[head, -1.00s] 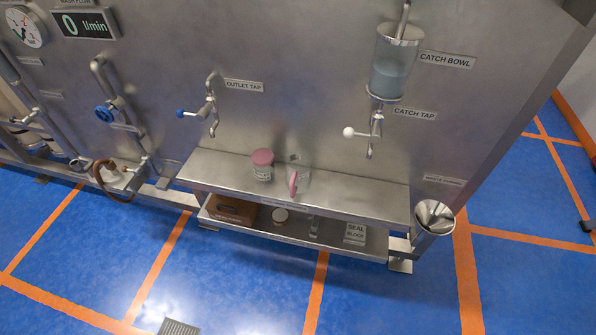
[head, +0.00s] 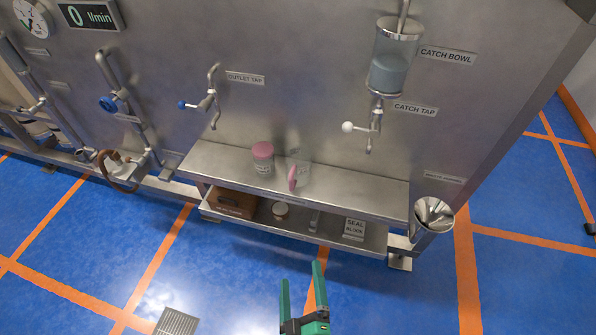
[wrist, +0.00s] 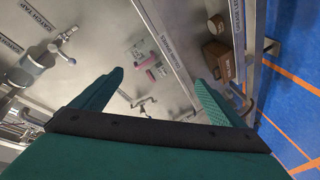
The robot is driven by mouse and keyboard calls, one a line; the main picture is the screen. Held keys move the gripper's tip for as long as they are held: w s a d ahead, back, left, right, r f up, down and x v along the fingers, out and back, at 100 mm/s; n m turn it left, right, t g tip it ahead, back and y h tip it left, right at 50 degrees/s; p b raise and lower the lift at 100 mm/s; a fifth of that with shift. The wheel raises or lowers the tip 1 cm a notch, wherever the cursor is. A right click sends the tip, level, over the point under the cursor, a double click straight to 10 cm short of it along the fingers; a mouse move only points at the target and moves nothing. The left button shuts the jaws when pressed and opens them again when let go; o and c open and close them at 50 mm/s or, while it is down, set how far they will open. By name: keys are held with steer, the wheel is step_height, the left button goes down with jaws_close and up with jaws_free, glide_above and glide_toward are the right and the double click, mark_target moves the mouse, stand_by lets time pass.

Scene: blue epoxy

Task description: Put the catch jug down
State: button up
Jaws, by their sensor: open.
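The catch jug (head: 301,169), clear with a pink handle, stands upright on the upper steel shelf (head: 360,198), just right of a pink-lidded jar (head: 263,160). My gripper (head: 301,278) is low in the head view, in front of the shelves, with its green fingers apart and nothing between them. In the wrist view my gripper (wrist: 159,79) is also open and empty. The jug (wrist: 138,53) and the jar (wrist: 156,71) look small and distant there, apart from the fingers. The catch tap (head: 372,128) is on the panel above and right of the jug.
A steel funnel (head: 434,214) stands at the shelf's right end. The outlet tap (head: 210,100) is at upper left. Blue floor (head: 400,300) in front is open.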

mark_target(293, 186)
steer(key=w+r+n, duration=0.1)
steer(key=w+n, duration=0.1)
steer(key=w, duration=0.6)
steer(key=w+a+r+n, duration=0.1)
steer(key=w+n, duration=0.2)
steer(key=w, duration=0.5)
steer(key=w+r+n+t, duration=0.1)
steer(key=w+r+n, duration=0.1)
steer(key=w, duration=0.6)
steer(key=shift+a+n, duration=0.15)
steer(key=shift+n, duration=0.55)
steer(key=shift+w+f, duration=0.15)
steer(key=shift+w, duration=1.35)
steer(key=shift+w+f, duration=0.1)
steer(key=shift+w, duration=1.4)
steer(key=shift+s, duration=0.1)
steer(key=c, duration=1.5)
steer(key=shift+r, duration=0.15)
